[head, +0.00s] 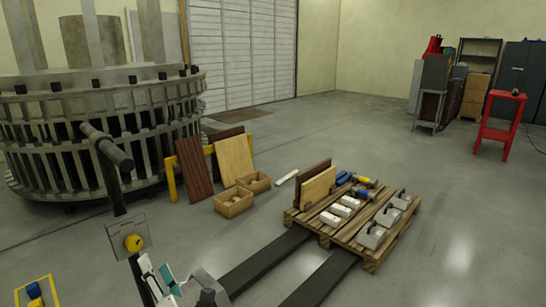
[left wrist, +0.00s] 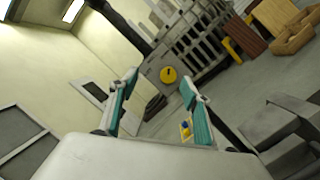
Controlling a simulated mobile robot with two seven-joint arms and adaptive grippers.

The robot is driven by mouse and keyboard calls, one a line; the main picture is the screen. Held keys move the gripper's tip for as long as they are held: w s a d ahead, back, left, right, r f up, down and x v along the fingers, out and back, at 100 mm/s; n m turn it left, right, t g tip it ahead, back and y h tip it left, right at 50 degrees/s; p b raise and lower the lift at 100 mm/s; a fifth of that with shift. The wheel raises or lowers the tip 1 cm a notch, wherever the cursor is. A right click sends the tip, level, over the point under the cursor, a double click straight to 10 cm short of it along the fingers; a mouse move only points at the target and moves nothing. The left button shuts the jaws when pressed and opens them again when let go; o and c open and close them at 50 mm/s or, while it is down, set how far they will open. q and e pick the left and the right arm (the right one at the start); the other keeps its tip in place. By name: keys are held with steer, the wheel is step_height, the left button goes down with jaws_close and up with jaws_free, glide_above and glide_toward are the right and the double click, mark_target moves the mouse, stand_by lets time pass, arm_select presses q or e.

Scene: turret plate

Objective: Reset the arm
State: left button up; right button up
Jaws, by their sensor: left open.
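My left gripper (head: 158,276) is at the bottom of the head view, just below and right of a grey panel with a yellow round knob (head: 133,242). Its two teal-and-white fingers are apart in the left wrist view (left wrist: 158,100), with nothing between them. The yellow knob (left wrist: 169,74) shows there beyond the fingertips, apart from them. A dark post with a thick crossbar (head: 108,148) rises above the panel. My right gripper is not in view.
A large round slatted metal structure (head: 100,115) fills the left. A wooden pallet (head: 372,258) bears grey blocks and boards, with two dark forks at its near side. Wooden boxes (head: 233,203) sit mid-floor. A red stand (head: 497,125) is far right.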

arm_select(q)
steer(key=s+d+f+m+t+h+p, duration=0.1)
steer(key=s+d+f+m+t+h, duration=0.1)
steer(key=s+d+f+m+h, duration=0.8)
steer(key=w+d+r+m+t+h+p, duration=0.1)
steer(key=d+m+h, duration=0.35)
steer(key=m, duration=1.15)
steer(key=s+a+f+m+g+h+p, duration=0.1)
steer(key=s+a+f+m+g, duration=0.2)
steer(key=s+f+m+g, duration=0.4)
steer(key=s+f+m, duration=0.3)
steer(key=s+f, duration=0.5)
steer(key=f, duration=0.1)
steer(key=shift+s+m+h, duration=0.35)
steer(key=shift+s+m, duration=0.05)
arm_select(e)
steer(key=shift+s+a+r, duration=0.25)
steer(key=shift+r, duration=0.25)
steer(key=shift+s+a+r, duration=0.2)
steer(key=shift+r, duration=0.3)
arm_select(q)
steer(key=shift+a, duration=0.1)
